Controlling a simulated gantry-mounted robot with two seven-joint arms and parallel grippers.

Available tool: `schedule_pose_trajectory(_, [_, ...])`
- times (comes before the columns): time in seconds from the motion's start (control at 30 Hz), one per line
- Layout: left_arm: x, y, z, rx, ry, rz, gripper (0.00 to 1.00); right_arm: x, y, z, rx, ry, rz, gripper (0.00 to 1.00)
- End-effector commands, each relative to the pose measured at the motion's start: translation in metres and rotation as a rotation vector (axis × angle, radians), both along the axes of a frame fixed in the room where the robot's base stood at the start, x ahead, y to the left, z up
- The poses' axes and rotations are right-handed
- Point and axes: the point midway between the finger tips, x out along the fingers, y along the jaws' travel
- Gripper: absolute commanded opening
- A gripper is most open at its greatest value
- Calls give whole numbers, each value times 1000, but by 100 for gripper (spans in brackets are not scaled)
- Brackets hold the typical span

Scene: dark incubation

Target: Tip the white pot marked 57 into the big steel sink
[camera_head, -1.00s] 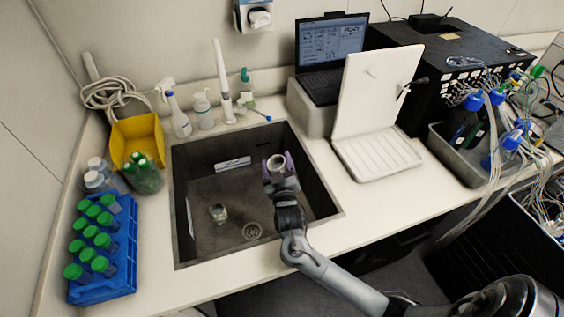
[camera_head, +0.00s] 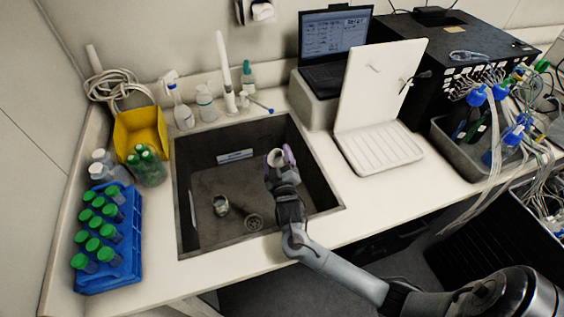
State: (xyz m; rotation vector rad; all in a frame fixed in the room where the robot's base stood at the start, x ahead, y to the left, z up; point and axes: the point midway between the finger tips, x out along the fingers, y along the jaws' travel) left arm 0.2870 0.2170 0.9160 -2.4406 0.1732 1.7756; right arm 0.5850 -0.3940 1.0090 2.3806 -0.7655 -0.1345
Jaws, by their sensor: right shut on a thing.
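The big steel sink (camera_head: 181,199) is a dark rectangular basin set into the white bench. My right gripper (camera_head: 277,163) is over the right part of the sink, shut on a small white pot (camera_head: 275,155). The pot's round open mouth shows between the fingers and is tilted toward the camera. No number can be read on it, and the gripper hides much of its side. My left gripper is not in view.
A small container (camera_head: 221,205) lies in the sink near the drain (camera_head: 254,222). A blue rack (camera_head: 130,270) of green-capped bottles and a yellow bin (camera_head: 150,118) stand left. Bottles line the back edge. A white drying board (camera_head: 385,151) and a laptop (camera_head: 333,40) stand right.

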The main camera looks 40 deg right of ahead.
Motion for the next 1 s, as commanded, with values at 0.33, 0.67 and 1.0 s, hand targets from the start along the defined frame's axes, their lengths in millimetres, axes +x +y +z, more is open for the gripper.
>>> schedule_pose_trajectory(0.33, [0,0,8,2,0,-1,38,0,0,2,-52,25,1,21])
schedule_pose_trajectory(0.67, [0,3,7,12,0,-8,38,0,0,2,-51,24,0,21])
schedule_pose_trajectory(1.0, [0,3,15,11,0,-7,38,0,0,6,-84,41,1,21])
